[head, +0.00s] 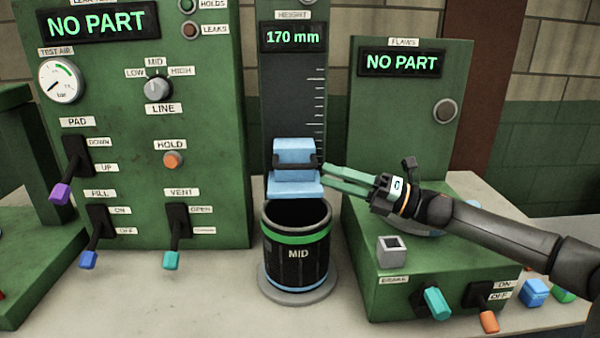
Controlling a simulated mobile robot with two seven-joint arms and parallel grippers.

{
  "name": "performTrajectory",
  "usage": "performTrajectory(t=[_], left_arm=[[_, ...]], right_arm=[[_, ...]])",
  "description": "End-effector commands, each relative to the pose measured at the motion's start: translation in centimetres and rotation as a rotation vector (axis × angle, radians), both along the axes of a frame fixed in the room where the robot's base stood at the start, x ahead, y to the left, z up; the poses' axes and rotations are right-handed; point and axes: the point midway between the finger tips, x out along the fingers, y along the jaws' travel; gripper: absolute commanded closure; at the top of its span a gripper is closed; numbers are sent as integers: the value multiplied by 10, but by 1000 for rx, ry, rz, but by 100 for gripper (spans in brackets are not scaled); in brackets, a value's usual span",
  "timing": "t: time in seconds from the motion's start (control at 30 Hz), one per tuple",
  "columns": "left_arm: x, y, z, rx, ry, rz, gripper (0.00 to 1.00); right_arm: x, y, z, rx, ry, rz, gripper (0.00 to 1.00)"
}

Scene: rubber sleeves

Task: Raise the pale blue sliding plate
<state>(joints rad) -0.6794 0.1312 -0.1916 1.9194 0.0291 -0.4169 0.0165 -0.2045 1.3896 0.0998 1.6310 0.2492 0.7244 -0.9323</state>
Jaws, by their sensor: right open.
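The pale blue sliding plate (294,151) sits on the dark upright column (268,105) with the height scale, its lower ledge just above the black MID bin. A dark handle bar (294,163) crosses its front. My right gripper (324,172) comes in from the right with its green fingers pointing left. Its fingertips are beside the right end of the handle; I cannot tell whether they touch it. The gripper is open and holds nothing that I can see. The height display (293,38) reads 170 mm. My left gripper is not in view.
The black MID bin (297,275) with a green band stands on a round base directly below the plate. A green panel (215,115) with levers and a knob stands left. A green FLAWS box (400,290) with a grey socket and levers lies below my right arm.

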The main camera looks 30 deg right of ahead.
Motion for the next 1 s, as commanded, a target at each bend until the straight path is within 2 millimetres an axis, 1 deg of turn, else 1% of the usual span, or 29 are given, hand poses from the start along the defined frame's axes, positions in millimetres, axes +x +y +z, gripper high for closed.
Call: performTrajectory(t=[0.2,0.47,0.53,1.0], left_arm=[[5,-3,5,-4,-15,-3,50],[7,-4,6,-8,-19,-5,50],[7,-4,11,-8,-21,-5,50],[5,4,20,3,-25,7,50]], right_arm=[[8,6,3,5,-3,-1,53],[18,16,7,3,-4,2,53],[23,18,9,5,-4,-2,53],[50,41,16,4,-2,-1,53]])
